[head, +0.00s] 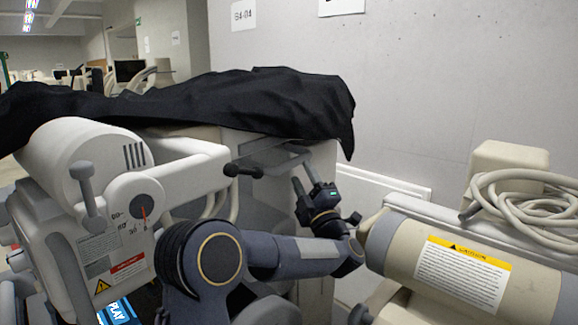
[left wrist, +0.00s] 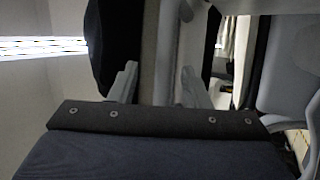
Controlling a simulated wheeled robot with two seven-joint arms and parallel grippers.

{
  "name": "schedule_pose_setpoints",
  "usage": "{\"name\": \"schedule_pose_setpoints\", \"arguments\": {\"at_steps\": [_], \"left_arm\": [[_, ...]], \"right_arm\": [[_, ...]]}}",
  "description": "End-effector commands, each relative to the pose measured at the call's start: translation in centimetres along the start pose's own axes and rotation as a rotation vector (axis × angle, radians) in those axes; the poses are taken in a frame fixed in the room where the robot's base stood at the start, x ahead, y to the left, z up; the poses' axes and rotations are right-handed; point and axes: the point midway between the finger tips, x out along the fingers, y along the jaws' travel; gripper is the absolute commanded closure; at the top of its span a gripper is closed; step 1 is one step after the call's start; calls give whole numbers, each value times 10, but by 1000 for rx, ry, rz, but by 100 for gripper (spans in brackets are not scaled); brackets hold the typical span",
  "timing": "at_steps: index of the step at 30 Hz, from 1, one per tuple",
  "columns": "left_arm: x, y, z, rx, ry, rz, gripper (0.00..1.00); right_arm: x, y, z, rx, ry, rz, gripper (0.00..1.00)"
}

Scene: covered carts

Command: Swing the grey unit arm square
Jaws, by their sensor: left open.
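The grey unit (head: 75,165) stands at the left in the head view, a pale housing with a rounded drum on top and labels on its front. Its arm (head: 185,172) reaches right from the drum and ends in a black grip (head: 243,170). My left gripper (head: 303,173) is open and points up, to the right of the black grip and apart from it. In the left wrist view its two pale fingers (left wrist: 160,85) stand apart, with a pale upright surface behind them; I cannot tell which part that is. My right gripper is not in view.
A cart under a black cover (head: 240,100) stands behind my left gripper, with a grey rail (head: 290,160) on its side close to the fingers. A beige cylinder unit (head: 460,265) with a coiled hose (head: 525,200) crowds the right. A wall (head: 440,90) closes the back.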

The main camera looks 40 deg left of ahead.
Motion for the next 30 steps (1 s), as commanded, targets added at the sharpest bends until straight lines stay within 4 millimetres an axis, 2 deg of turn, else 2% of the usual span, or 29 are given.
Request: {"name": "schedule_pose_setpoints", "arguments": {"at_steps": [5,12,18,29,30], "left_arm": [[7,-6,-5,-3,70,-4,57],[45,-4,-8,-1,69,-4,57],[69,-5,-9,-2,67,-3,57],[76,-7,-9,-2,65,-2,57],[76,-7,-9,-2,65,-2,59]], "right_arm": [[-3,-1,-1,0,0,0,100],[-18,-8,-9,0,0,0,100],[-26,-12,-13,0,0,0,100],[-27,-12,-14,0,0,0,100],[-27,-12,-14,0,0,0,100]]}}
